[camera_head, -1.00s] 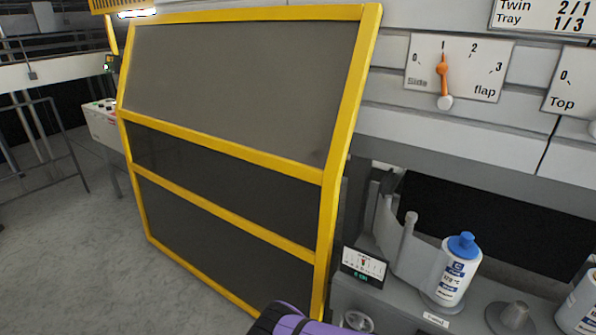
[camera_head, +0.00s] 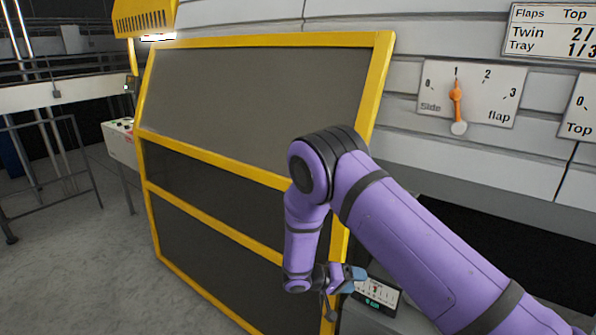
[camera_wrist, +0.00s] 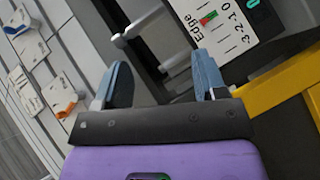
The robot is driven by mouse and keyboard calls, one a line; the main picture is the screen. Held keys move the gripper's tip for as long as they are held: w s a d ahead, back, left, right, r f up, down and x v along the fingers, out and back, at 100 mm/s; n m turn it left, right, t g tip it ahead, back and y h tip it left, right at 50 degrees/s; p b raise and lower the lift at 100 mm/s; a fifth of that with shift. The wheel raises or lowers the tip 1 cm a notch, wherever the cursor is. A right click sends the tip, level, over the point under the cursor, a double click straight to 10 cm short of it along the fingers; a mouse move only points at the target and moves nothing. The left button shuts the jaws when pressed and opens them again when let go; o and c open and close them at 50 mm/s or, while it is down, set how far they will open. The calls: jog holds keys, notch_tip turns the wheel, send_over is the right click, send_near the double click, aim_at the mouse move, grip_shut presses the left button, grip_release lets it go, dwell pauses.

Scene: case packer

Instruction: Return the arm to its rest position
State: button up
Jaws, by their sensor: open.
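My purple arm (camera_head: 420,245) reaches across the head view from the lower right, bent at the elbow, with the forearm hanging down. My gripper (camera_head: 350,285) is at the low end, in front of the yellow frame's right post and beside the small gauge display (camera_head: 378,294). In the wrist view, the two blue fingers of my gripper (camera_wrist: 163,82) are spread apart with nothing between them. The gauge display, marked "Edge" (camera_wrist: 228,25), lies just beyond the right finger. The arm hides the bottles and most of the shelf in the head view.
A yellow-framed dark guard panel (camera_head: 225,155) stands close to my forearm. A wall dial marked "flap" (camera_head: 468,93) with an orange pointer is at the upper right. A control box (camera_head: 121,140) and railings stand at the left. The floor at left (camera_head: 75,265) is clear.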

jog(key=s+d+r+g+y, duration=0.1)
jog(key=s+d+r+y, duration=0.15)
jog(key=r, duration=0.75)
jog(key=s+d+r+m+g+y, duration=0.1)
jog(key=s+d+r+y, duration=0.2)
jog(key=r, duration=0.8)
jog(key=s+d+r+g+y, duration=0.25)
jog(key=d+r, duration=0.25)
jog(key=r, duration=0.5)
jog(key=s+d+r+t+y, duration=0.1)
jog(key=s+r, duration=0.3)
jog(key=s, duration=0.4)
jog(key=s+d+r+n+t+y, duration=0.1)
jog(key=s+r+t+y, duration=0.2)
jog(key=s+r, duration=0.2)
jog(key=s+d+r+n+t+y, duration=0.1)
jog(key=s+r, duration=0.4)
jog(key=s, duration=0.7)
jog(key=shift+d+t+y, duration=0.45)
jog(key=shift+t+y, duration=0.05)
jog(key=shift+t, duration=0.55)
